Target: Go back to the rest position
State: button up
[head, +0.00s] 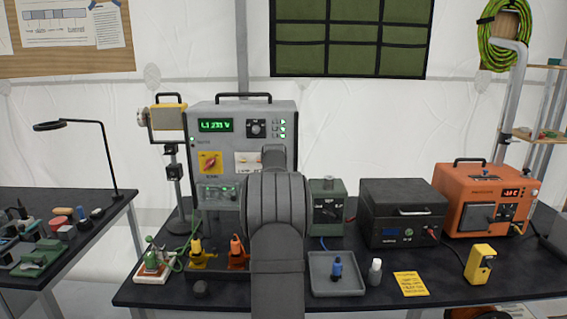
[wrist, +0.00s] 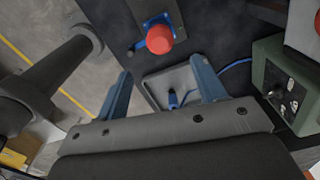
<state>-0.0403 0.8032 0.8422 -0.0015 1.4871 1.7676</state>
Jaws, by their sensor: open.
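In the wrist view my gripper (wrist: 160,68) is open, with its two blue fingers spread wide and nothing between them. It hangs above the dark table (wrist: 108,25). A grey tray (wrist: 150,90) with a dark-tipped blue plug (wrist: 172,98) in it shows beyond and between the fingers. A round red cap (wrist: 159,40) over a blue part stands apart from the fingers, at the top. In the head view my arm rises in the middle and hides the gripper. The tray (head: 318,289) and the upright blue plug (head: 337,269) show right of my arm.
A rack (head: 219,274) with a yellow connector (head: 198,255) and an orange connector (head: 236,253) stands left of my arm. A grey power unit (head: 240,155), green box (head: 327,205), black case (head: 402,211) and orange unit (head: 480,200) line the back. A white bottle (head: 375,272) stands beside the tray.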

notch_tip(320, 180, down, 11)
jog(key=shift+r, duration=0.1)
jog(key=r, duration=0.5)
jog(key=shift+d+r, duration=0.1)
jog(key=shift+d, duration=0.15)
jog(key=s+d+r, duration=0.6)
jog(key=d+r, duration=0.1)
jog(key=d, duration=0.3)
jog(key=s+a+f, duration=0.7)
jog(key=a+f, duration=0.3)
jog(key=a, duration=0.3)
jog(key=w+a+f, duration=0.1)
jog(key=a+f, duration=0.1)
jog(key=a, duration=0.1)
jog(key=a+f, duration=0.2)
jog(key=a, duration=0.2)
jog(key=w+a+f, duration=0.1)
jog(key=a+f, duration=0.2)
jog(key=a, duration=0.1)
jog(key=shift+w, duration=0.35)
jog(key=shift+w+a+f, duration=0.1)
jog(key=shift+a+f, duration=0.1)
jog(key=shift+f, duration=0.4)
